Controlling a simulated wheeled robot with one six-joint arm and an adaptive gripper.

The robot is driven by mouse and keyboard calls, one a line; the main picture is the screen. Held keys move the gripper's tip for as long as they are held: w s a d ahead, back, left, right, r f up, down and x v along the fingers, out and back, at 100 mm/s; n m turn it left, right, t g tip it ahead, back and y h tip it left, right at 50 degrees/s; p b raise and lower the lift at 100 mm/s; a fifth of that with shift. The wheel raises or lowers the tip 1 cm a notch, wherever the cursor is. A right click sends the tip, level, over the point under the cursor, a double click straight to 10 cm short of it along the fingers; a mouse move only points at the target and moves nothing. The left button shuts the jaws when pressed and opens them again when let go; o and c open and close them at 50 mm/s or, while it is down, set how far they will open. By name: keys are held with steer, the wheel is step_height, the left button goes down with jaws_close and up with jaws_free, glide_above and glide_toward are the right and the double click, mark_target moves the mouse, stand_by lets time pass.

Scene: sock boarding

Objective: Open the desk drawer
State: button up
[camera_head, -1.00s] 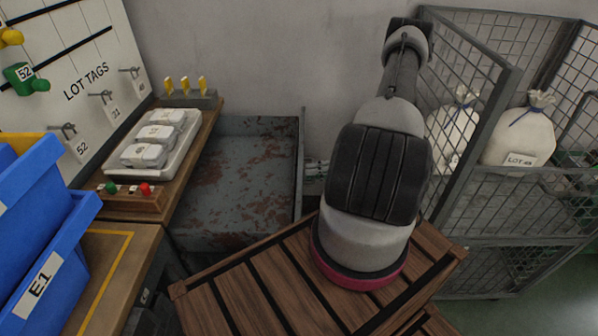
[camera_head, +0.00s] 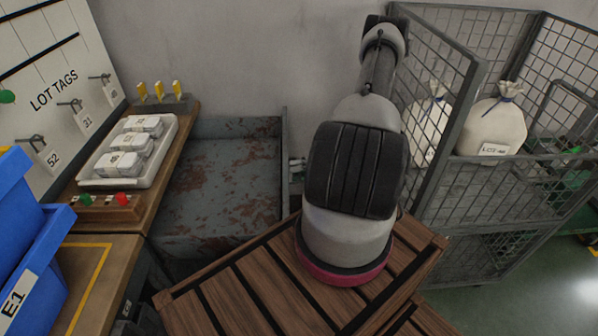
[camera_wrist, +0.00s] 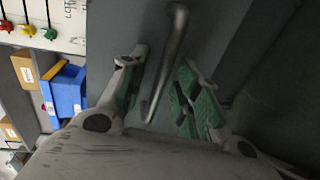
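In the wrist view, a grey bar handle (camera_wrist: 168,65) stands on a flat grey front (camera_wrist: 110,28), which seems to be the desk drawer's face. My gripper (camera_wrist: 162,66) is open, with a green-padded finger on each side of the bar. Gaps show between the bar and both fingers; I see no clear contact. In the head view, the wooden desk top (camera_head: 92,296) with a yellow line is at the lower left. The drawer front and my gripper are not visible there. I cannot tell how far out the drawer stands.
Blue bins (camera_head: 40,262) stand on the desk. A white tray (camera_head: 92,180) of packs lies behind, near red and green buttons (camera_head: 122,198). A wire cage (camera_head: 470,195) with tied sacks (camera_head: 495,128) is at right.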

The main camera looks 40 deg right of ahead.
step_height(320, 180, up, 3)
steer(key=shift+w+r, duration=0.1)
steer(key=o, duration=1)
step_height(320, 180, up, 3)
steer(key=shift+w+r, duration=0.1)
steer(key=shift+r, duration=0.05)
steer(key=r, duration=0.3)
steer(key=shift+s+r, duration=0.25)
steer(key=shift+c, duration=0.5)
steer(key=c, duration=0.9)
